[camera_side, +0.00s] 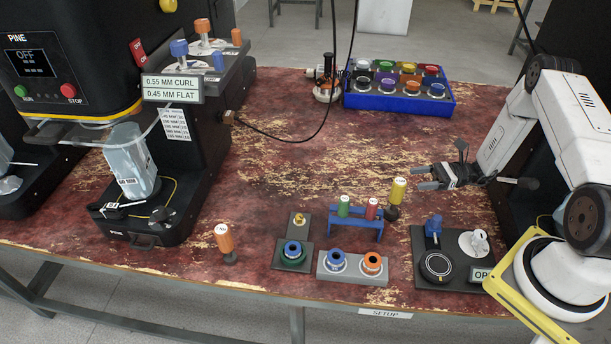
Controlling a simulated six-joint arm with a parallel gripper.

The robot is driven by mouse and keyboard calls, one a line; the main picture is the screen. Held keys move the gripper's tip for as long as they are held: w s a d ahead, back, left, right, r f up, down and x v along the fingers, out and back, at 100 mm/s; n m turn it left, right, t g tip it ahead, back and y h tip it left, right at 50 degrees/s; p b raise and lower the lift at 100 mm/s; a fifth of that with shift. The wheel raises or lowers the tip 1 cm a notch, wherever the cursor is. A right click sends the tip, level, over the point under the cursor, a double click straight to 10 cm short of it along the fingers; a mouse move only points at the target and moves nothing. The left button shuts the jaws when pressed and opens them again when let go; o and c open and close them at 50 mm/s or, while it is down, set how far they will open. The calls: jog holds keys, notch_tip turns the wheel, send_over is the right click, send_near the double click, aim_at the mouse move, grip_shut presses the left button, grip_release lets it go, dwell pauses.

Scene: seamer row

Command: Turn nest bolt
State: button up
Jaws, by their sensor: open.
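My gripper (421,177) is at the right of the table, pointing left, with its two fingers apart and nothing between them. It hangs behind and to the right of the small blue rack. No part is labelled as the nest bolt. A small dark plate (306,228) at the front middle carries a brass-coloured knob or bolt (299,219) and a green and blue round piece (293,252). A dark fixture at the front right carries a blue handle-like part (434,226) and a black dial (437,265). My gripper touches none of these.
A blue rack (352,224) holds green and red handled tools; a yellow-handled tool (397,191) stands beside it. A grey block (336,274) holds blue and orange rings. An orange-handled tool (224,237) stands left. A blue tray (400,103) sits behind. The seamer (190,150) fills the left.

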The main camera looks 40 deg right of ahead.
notch_tip(320, 180, up, 8)
jog(key=n+g+h, duration=0.6)
jog(key=g+h, duration=0.3)
jog(key=h, duration=0.2)
send_over(299, 216)
jog(key=d, duration=0.3)
notch_tip(299, 216, down, 11)
jog(key=shift+d+f, duration=0.15)
jog(key=shift+d, duration=0.05)
jog(key=shift+x, duration=3.9)
jog(key=shift+c, duration=0.2)
grip_shut()
